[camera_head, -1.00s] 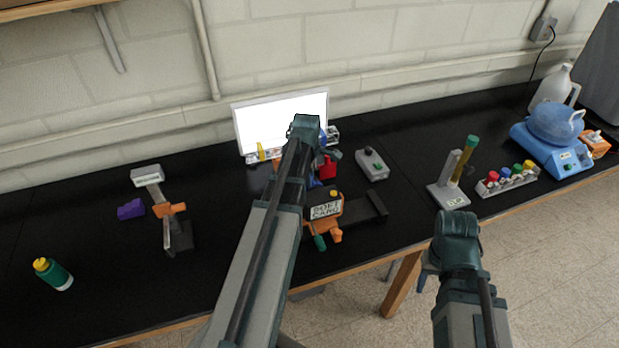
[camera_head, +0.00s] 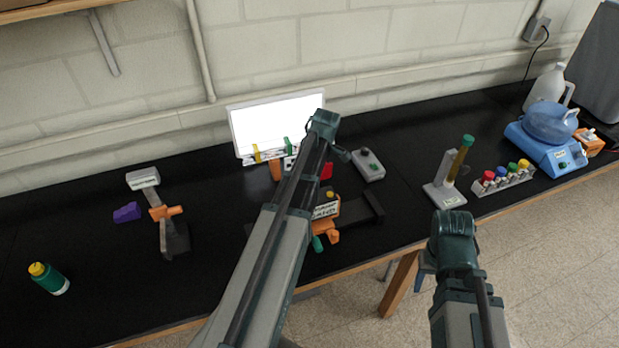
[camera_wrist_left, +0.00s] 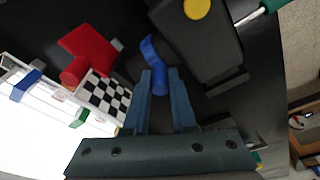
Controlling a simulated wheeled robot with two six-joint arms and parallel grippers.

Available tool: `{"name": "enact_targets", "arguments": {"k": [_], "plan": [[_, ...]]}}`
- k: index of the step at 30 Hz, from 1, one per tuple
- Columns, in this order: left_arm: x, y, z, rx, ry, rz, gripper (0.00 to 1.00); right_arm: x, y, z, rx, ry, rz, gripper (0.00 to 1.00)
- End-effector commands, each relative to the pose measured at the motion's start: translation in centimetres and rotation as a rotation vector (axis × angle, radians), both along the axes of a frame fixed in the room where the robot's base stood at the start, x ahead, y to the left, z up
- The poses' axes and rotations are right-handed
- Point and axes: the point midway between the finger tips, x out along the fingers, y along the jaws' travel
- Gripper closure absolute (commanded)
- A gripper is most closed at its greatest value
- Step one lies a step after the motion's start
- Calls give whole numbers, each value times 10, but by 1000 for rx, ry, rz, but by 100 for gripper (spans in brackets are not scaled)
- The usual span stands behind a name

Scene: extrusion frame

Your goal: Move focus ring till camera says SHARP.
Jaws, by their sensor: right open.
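The black and orange camera (camera_head: 326,229) stands mid-bench with a white label plate (camera_head: 325,210). The label's words are too small and partly covered to read surely. In the left wrist view its black body (camera_wrist_left: 203,45) has a yellow button. A black-and-white checkered card (camera_wrist_left: 104,96) is left of the fingers. In the head view my left arm hides the lever. My right gripper (camera_head: 455,228) is over the front edge, empty and apart from everything.
A bright white panel (camera_head: 275,122) stands behind the camera. A grey box (camera_head: 368,165) is to its right. A red block (camera_wrist_left: 88,50) lies close to the left fingers. A stand (camera_head: 446,185) and capped vials (camera_head: 503,178) are further right.

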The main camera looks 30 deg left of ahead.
Motion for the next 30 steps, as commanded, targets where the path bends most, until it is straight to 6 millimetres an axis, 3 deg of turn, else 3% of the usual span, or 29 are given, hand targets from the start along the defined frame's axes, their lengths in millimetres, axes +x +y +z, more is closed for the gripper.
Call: {"name": "enact_targets", "arguments": {"k": [2, 17, 30], "plan": [[0, 0, 0, -1, 0, 0, 63, 0, 0, 0, 0, 0, 0, 50], [0, -1, 8, -1, 0, 0, 63, 0, 0, 8, 0, 0, 1, 50], [2, -11, 65, -1, 0, -1, 63, -1, 0, 65, -1, 3, 5, 50]]}}
